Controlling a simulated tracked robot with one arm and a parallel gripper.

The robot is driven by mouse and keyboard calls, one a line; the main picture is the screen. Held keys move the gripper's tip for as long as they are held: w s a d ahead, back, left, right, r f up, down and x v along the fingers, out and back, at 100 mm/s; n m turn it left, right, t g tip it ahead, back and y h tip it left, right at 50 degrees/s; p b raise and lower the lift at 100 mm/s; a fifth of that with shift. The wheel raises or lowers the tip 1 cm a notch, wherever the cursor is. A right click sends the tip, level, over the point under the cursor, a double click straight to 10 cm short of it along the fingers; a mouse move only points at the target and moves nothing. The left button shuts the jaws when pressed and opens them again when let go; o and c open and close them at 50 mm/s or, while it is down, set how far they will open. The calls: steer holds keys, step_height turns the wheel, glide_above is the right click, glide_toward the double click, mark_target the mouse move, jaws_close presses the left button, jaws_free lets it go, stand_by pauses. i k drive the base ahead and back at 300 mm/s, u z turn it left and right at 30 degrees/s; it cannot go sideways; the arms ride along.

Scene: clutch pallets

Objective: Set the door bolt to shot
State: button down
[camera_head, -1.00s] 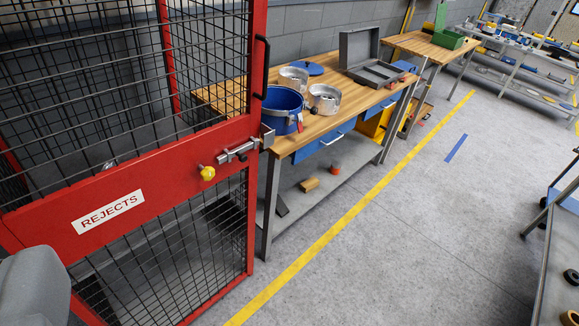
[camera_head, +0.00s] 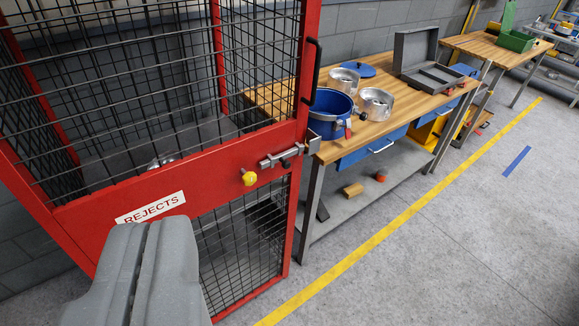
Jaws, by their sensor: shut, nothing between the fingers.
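The red mesh cage door with the REJECTS sign (camera_head: 150,207) fills the left of the view. A silver sliding bolt (camera_head: 282,157) with a small dark handle is mounted near its right edge. A metal bracket (camera_head: 313,142) stands at the door's right edge in line with the bolt. I cannot tell whether the bolt's tip enters it. My gripper (camera_head: 156,226), grey, is at the lower left with its fingers together and empty. It covers part of the sign and lower door, apart from the bolt.
A wooden workbench (camera_head: 400,113) stands right of the door, with a blue pot (camera_head: 328,118), metal parts (camera_head: 376,103) and an open grey case (camera_head: 428,78). Its lower shelf holds small blocks. A yellow floor line (camera_head: 400,225) runs past it.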

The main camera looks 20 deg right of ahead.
mark_target(281, 157)
steer(key=i, duration=0.85)
steer(key=u, duration=0.05)
